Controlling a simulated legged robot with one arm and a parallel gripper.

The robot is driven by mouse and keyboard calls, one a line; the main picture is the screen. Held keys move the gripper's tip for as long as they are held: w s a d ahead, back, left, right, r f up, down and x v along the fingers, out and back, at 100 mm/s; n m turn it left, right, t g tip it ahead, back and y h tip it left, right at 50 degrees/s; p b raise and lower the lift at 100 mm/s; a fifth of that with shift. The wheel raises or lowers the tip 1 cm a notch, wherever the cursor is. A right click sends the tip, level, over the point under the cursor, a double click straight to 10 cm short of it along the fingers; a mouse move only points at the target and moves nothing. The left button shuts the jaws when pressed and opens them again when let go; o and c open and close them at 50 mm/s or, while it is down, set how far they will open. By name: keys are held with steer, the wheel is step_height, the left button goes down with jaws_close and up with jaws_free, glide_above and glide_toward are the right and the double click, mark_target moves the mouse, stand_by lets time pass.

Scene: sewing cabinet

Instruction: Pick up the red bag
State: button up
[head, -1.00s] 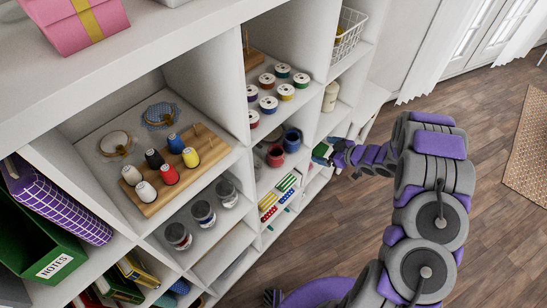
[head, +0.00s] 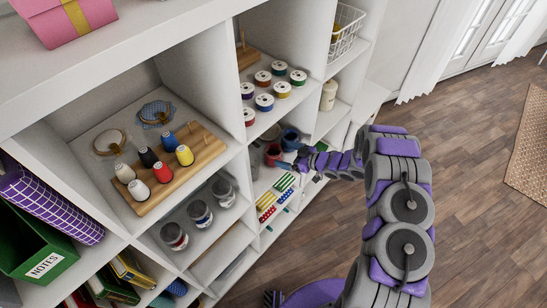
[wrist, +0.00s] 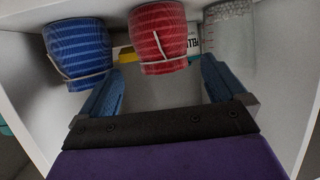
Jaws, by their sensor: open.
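The red bag (head: 272,155) sits in a shelf compartment of the white cabinet, beside the blue bag (head: 290,139). In the wrist view the red bag (wrist: 157,40) is a ribbed pouch with a pale tie, at the top centre. My gripper (head: 299,164) is at that compartment, near the bags. In the wrist view its blue fingers are spread wide, and my gripper (wrist: 160,82) is open and empty. The red bag lines up with the gap between the fingers, just beyond the tips. I cannot tell whether anything touches it.
The blue bag (wrist: 78,52) stands left of the red bag in the wrist view, and a clear jar (wrist: 229,32) stands to its right. Thread spools (head: 263,102) sit on the shelf above. Colourful items (head: 266,206) lie on the shelf below. Compartment walls are close on both sides.

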mark_target(267, 149)
steer(key=x, duration=0.2)
steer(key=b+x, duration=0.1)
steer(key=x, duration=0.1)
steer(key=r+x, duration=0.1)
steer(key=x, duration=0.1)
steer(key=shift+a+f, duration=0.2)
steer(key=shift+a, duration=0.4)
steer(key=shift+d, duration=0.1)
steer(key=shift+d+r, duration=0.1)
steer(key=shift+d, duration=0.1)
steer(key=shift+c, duration=0.4)
steer(key=shift+a, duration=0.2)
steer(key=c, duration=0.9)
steer(key=shift+c, duration=0.4)
